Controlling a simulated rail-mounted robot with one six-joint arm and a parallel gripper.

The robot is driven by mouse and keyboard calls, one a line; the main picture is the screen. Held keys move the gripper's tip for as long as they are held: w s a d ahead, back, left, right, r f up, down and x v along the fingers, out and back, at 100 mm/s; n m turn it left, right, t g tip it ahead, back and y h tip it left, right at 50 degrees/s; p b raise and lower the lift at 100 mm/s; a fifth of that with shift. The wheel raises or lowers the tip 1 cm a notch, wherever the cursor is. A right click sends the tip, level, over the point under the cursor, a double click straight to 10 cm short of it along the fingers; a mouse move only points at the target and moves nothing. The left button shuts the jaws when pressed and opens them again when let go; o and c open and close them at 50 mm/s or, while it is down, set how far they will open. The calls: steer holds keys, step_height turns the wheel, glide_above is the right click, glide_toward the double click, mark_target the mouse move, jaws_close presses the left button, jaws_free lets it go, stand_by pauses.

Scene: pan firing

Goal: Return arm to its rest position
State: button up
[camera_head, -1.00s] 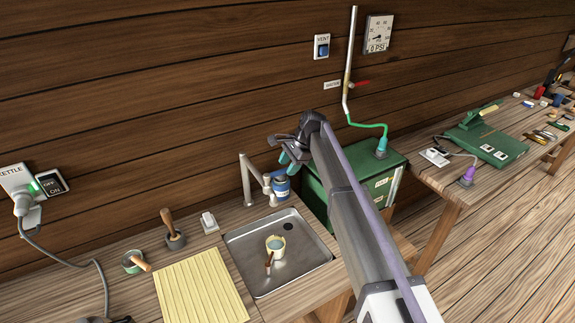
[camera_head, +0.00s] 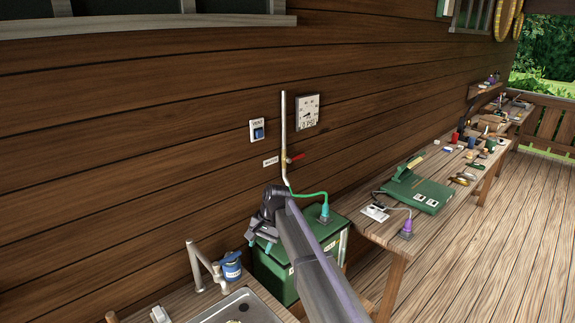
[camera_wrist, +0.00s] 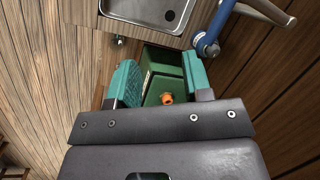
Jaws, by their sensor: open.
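My gripper (camera_head: 260,239) is at the end of my raised arm, in front of the green cabinet (camera_head: 272,283) in the head view. In the wrist view its two teal fingers (camera_wrist: 156,62) are spread apart, with nothing held between them. The green cabinet, with an orange knob (camera_wrist: 167,98), shows between and beyond the fingers. My arm covers part of the cabinet in the head view.
A pipe with a red valve handle (camera_head: 294,157) runs up the wall. The workbench (camera_head: 372,234) at right holds a green device (camera_head: 418,191) and several tools.

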steer(key=s+d+f+h+b, duration=0.1)
steer(key=s+d+f+b, duration=0.5)
steer(key=d, duration=0.4)
steer(key=s+d+f+n+h+b, duration=0.1)
steer(key=s+d+f+b, duration=0.6)
steer(key=s+d, duration=0.4)
steer(key=s+d+f+n+t+h+b, duration=0.1)
steer(key=s+d+f+b, duration=0.5)
steer(key=d, duration=0.5)
step_height(320, 180, down, 3)
steer(key=s, duration=0.2)
steer(key=shift+s, duration=0.3)
